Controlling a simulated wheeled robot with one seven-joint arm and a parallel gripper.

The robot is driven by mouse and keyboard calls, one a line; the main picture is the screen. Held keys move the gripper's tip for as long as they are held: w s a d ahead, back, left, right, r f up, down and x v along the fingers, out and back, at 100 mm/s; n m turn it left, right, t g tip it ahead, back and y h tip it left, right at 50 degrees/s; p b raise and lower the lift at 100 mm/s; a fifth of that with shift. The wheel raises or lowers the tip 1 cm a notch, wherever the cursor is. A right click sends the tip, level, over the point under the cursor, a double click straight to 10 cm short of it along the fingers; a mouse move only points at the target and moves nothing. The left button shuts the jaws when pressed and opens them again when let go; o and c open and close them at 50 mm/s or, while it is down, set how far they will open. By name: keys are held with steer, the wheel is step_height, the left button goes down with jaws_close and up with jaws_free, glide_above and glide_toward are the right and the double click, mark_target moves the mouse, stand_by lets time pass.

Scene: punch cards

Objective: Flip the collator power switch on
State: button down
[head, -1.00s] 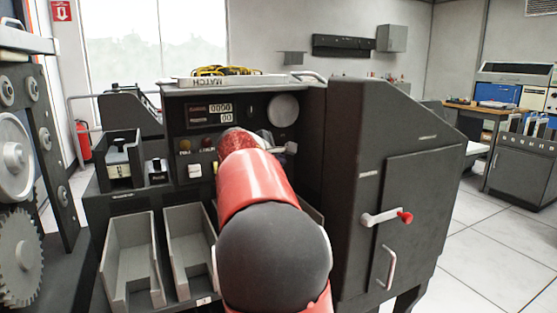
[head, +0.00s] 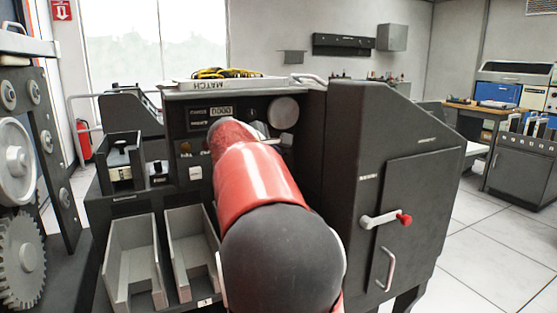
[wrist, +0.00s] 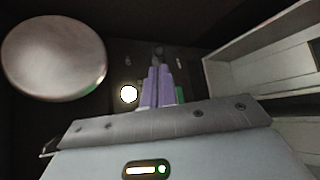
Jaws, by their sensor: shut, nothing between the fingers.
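The collator (head: 345,150) is the dark machine in the middle of the head view, with a counter panel, a round dial and a sloped side cabinet. My red and black arm reaches across its front and hides part of the panel. In the wrist view, my gripper (wrist: 160,69) shows two purple fingers, shut and empty, pointing at a dark panel. A small dark knob-like part (wrist: 159,51), possibly the power switch, lies just beyond the fingertips. I cannot tell whether they touch it. A lit white button (wrist: 128,94) is left of the fingers.
A large round metal disc (wrist: 52,57) is at the left of the wrist view. Grey open bins (head: 131,258) sit at the collator's lower front. A red-knobbed crank (head: 385,219) projects from the side cabinet. A geared machine (head: 20,245) stands close on the left.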

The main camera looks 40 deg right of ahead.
steer(key=a, duration=0.1)
steer(key=s+a, duration=0.1)
steer(key=a, duration=0.2)
steer(key=shift+s+r, duration=0.3)
steer(key=shift+s, duration=0.05)
steer(key=s+a+f+m+y, duration=0.5)
steer(key=s+a+f, duration=0.6)
steer(key=a, duration=0.3)
steer(key=s+a+f+m+y, duration=0.5)
steer(key=s+a+f+y, duration=0.2)
steer(key=s+a+f, duration=0.4)
steer(key=s+a, duration=0.3)
steer(key=shift+s, duration=0.3)
